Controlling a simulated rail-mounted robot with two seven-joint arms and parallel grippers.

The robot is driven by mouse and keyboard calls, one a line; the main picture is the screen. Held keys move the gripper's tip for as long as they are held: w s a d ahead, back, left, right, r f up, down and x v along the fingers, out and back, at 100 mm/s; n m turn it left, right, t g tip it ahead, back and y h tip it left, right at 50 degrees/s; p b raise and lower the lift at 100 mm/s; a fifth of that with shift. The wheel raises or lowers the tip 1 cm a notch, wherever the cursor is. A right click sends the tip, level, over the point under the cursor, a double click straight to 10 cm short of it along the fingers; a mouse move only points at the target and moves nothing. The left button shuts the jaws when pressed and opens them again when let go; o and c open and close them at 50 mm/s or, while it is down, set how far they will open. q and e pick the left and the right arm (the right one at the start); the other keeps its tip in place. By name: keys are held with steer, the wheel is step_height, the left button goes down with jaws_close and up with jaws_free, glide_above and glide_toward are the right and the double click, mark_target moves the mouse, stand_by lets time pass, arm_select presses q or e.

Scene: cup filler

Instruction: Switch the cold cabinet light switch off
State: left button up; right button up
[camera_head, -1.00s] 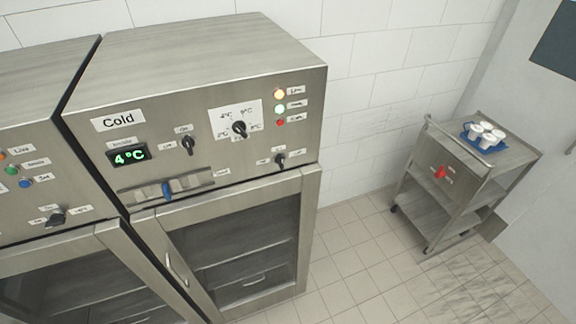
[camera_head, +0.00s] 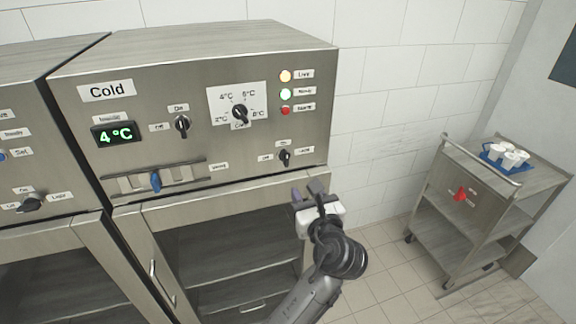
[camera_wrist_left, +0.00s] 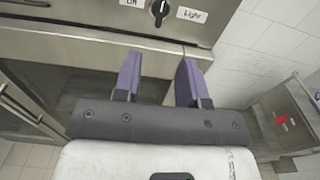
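The cold cabinet (camera_head: 190,95) carries a "Cold" sign and a 4°C display. Its light switch (camera_head: 285,157) is a small black knob at the lower right of the panel, with a "Light" label to its right. The knob's handle stands about upright, towards the label above it. The switch also shows at the top of the left wrist view (camera_wrist_left: 160,12), its upper part cut off. My left gripper (camera_head: 311,190) is below and slightly right of the switch, apart from it. Its two purple fingers (camera_wrist_left: 158,78) are spread with nothing between them. My right gripper is not in view.
A second dark knob (camera_head: 183,125), a temperature dial (camera_head: 240,113) and a blue-handled slider (camera_head: 155,181) share the panel. The glass door (camera_head: 225,245) is below. Another cabinet (camera_head: 35,150) adjoins at left. A trolley (camera_head: 470,210) with cups stands at right, beyond open floor.

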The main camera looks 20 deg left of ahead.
mark_target(287, 157)
arm_select(q)
steer(key=x, duration=0.4)
steer(key=p+x, duration=0.1)
steer(key=x, duration=0.7)
steer(key=shift+w+r, duration=0.25)
steer(key=shift+r, duration=0.15)
steer(key=shift+w+a, duration=0.3)
steer(key=shift+w, duration=0.05)
steer(key=shift+w+a, duration=0.1)
steer(key=shift+c, duration=0.4)
jaws_close()
